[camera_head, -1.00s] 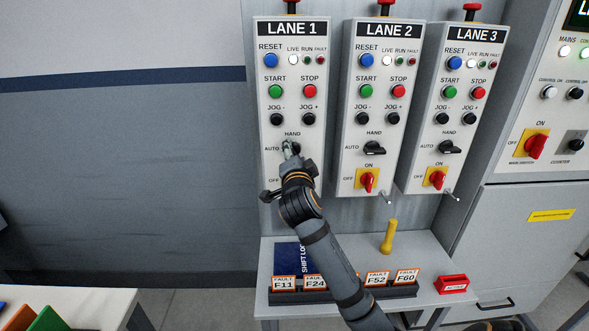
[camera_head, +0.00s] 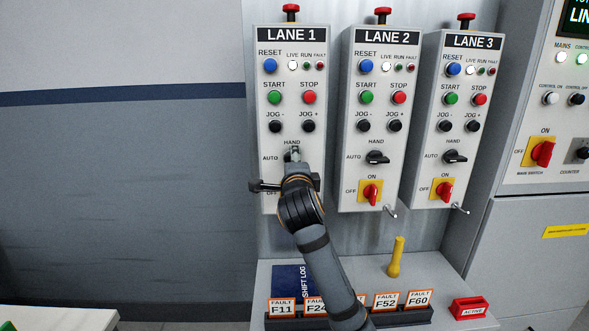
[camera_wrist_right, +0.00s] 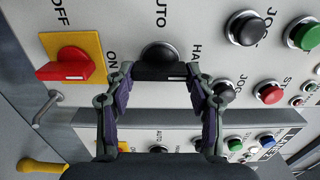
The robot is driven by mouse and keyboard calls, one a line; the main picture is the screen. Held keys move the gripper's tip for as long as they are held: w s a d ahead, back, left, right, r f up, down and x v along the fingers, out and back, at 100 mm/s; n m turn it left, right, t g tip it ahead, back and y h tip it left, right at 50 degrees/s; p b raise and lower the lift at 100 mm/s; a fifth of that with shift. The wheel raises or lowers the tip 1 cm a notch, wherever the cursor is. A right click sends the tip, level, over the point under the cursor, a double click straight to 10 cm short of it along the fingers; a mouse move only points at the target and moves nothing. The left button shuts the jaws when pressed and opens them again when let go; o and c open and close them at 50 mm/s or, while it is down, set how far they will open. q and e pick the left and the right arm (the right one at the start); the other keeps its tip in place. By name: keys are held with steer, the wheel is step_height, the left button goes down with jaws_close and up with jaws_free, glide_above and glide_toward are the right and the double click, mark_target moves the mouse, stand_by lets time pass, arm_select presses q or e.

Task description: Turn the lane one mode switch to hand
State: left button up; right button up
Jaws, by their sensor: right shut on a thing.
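The lane one panel (camera_head: 291,90) is at the left of three grey panels in the head view. Its mode switch is a black knob (camera_wrist_right: 160,56), with AUTO above and HAND at its right in the wrist view. My right gripper (camera_wrist_right: 159,70) is shut on the switch, one fingertip at each end of its dark bar. The bar lies crosswise in that view, along the side where HAND is printed. In the head view my right gripper (camera_head: 294,157) covers most of the switch, below the word HAND. My left gripper is not in view.
Lane one's red OFF/ON switch (camera_wrist_right: 67,67) on a yellow plate is close beside the gripper. The lane two panel (camera_head: 375,100) stands just right. Below, a shelf holds fault tags (camera_head: 386,302), a yellow handle (camera_head: 396,256) and a red ACTIVE holder (camera_head: 469,308).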

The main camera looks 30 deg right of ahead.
stand_by(0.4)
steer(key=o, duration=1.2)
steer(key=shift+c, duration=0.2)
steer(key=v, duration=0.7)
steer(key=shift+s, duration=0.25)
steer(key=shift+a+f, duration=0.1)
steer(key=shift+a, duration=0.05)
